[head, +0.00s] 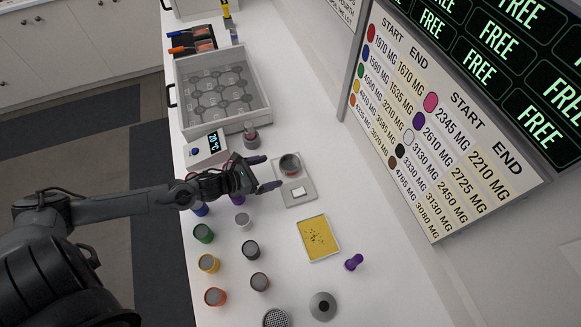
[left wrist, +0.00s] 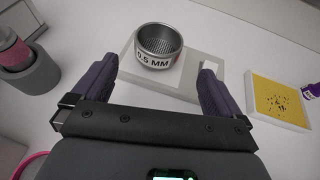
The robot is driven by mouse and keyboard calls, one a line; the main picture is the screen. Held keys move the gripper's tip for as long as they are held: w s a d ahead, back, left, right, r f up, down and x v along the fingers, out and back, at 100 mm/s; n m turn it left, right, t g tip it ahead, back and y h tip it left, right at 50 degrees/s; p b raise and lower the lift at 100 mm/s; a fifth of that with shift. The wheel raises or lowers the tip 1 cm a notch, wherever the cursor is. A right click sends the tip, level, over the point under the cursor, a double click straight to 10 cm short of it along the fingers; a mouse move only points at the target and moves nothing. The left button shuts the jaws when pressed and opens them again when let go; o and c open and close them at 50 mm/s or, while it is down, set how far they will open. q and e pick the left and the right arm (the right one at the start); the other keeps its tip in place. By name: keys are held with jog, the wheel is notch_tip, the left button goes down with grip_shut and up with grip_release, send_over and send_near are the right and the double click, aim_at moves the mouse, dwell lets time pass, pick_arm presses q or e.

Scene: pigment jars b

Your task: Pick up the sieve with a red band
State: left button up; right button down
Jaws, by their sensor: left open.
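A small round metal sieve (head: 290,163) stands on a light grey plate (head: 301,199). A little red shows low on its side in the head view. In the left wrist view the sieve lies beyond and between the fingertips, apart from both. My right gripper is not in view.
A yellow tray with dark specks (head: 319,239) lies nearer on the white counter. Several coloured jars, such as the green one (head: 203,233), stand below my left arm.

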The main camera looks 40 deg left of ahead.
aim_at(286, 169)
pick_arm(q)
jog(key=shift+x, duration=3.95)
jog(key=shift+a+f, duration=0.1)
jog(key=shift+a, duration=0.05)
jog(key=c, duration=1.1)
